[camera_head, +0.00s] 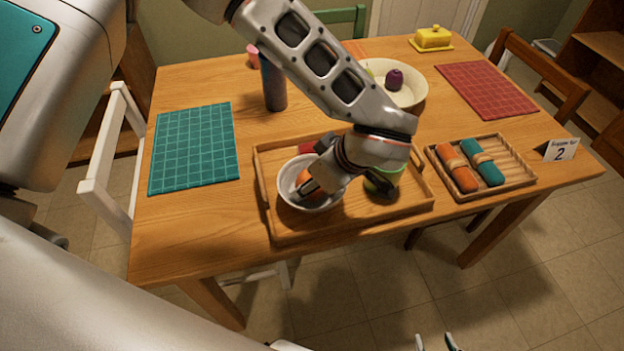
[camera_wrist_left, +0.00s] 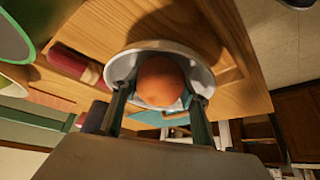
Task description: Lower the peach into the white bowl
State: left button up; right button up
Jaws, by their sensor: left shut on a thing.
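The orange-coloured peach (camera_head: 302,180) is down inside the white bowl (camera_head: 318,207), which stands on the left part of a wooden tray. My left gripper (camera_wrist_left: 160,97) is shut on the peach, with one finger on each side of it. In the left wrist view the peach (camera_wrist_left: 160,82) sits within the rim of the bowl (camera_wrist_left: 118,66). Whether it touches the bowl's bottom is hidden. My right gripper (camera_head: 436,343) shows only its fingertips at the bottom edge of the head view; they are apart with nothing between them.
The wooden tray (camera_head: 275,228) also holds a green round thing (camera_head: 380,188), partly behind my arm, and a red roll (camera_wrist_left: 72,64). A dark cylinder (camera_head: 273,85), a cream bowl (camera_head: 410,92) and a slatted tray with two rolls (camera_head: 512,170) stand around. The teal mat (camera_head: 193,148) is bare.

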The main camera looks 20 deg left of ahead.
pick_arm(q)
jog(key=o, duration=1.3)
jog(key=shift+c, duration=0.2)
jog(key=v, duration=1.2)
